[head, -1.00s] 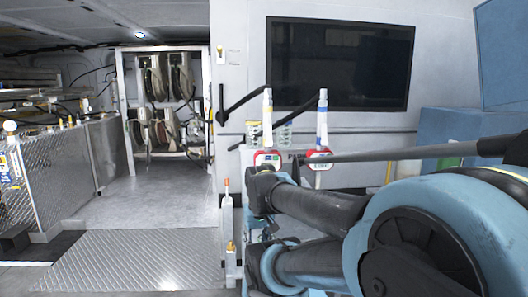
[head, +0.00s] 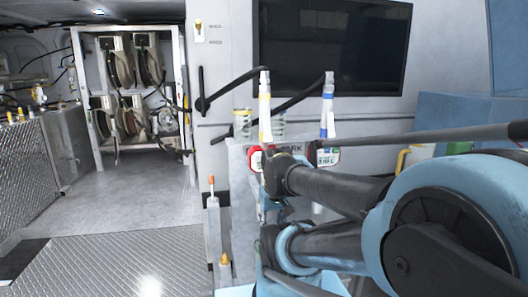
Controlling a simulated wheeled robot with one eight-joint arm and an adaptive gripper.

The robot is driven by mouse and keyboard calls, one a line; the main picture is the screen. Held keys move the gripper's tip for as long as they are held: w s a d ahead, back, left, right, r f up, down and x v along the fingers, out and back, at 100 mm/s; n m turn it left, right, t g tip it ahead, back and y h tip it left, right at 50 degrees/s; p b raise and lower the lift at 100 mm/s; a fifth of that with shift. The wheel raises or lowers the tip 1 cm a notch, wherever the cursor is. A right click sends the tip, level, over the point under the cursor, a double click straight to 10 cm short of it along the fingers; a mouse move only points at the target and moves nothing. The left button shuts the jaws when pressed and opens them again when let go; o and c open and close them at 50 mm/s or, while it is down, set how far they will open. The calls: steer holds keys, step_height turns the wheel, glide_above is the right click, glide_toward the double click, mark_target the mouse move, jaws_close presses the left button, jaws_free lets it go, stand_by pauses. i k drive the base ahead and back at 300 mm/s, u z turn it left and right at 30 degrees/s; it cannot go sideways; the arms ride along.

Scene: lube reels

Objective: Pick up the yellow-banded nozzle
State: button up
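The yellow-banded nozzle (head: 265,108) stands upright in the middle of the head view, a white nozzle with a yellow band and a black hose at its top. A similar blue-banded nozzle (head: 328,108) stands upright to its right. My arm fills the lower right, in front of the nozzle stand. I cannot make out my gripper's fingertips, and nothing shows it touching either nozzle.
A dark screen (head: 332,46) hangs on the wall behind the nozzles. A rack of hose reels (head: 130,90) stands at the back left. A grey floor with a tread-plate area (head: 110,265) lies open at left. A post with an orange top (head: 212,215) stands left of the stand.

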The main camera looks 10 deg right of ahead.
mark_target(254, 165)
steer(key=k, duration=0.5)
steer(key=z, duration=1.35)
steer(key=k, duration=1.8)
steer(key=u, duration=0.75)
steer(key=i, duration=0.95)
